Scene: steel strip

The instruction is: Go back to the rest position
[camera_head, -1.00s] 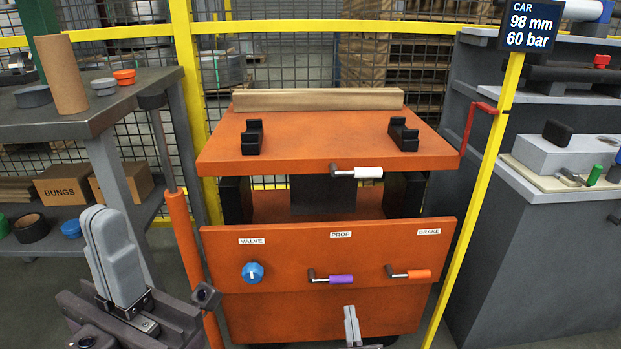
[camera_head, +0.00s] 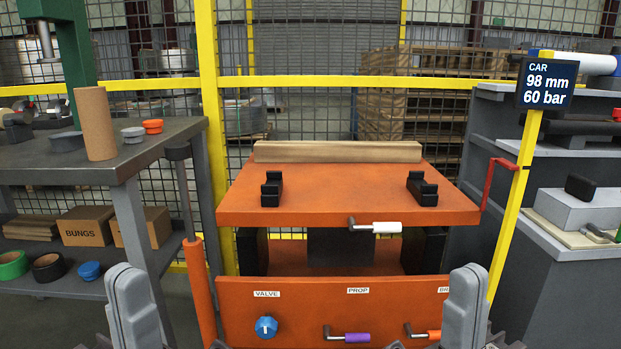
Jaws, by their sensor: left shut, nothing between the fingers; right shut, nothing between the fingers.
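My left gripper (camera_head: 133,308) is at the bottom left, its grey fingers shut with nothing between them. It is in front of the grey side bench and left of the orange lift table. My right gripper (camera_head: 464,306) is at the bottom right, also shut and empty. It stands in front of the right part of the table's front panel and partly hides the BRAKE label. Both grippers point up and are roughly level with each other.
The orange lift table (camera_head: 330,200) stands in the middle, with a wooden strip and two black blocks on top. Its panel has a blue valve knob (camera_head: 266,327), a purple lever (camera_head: 350,338) and an orange lever (camera_head: 425,334). A yellow post (camera_head: 523,160) carries a sign.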

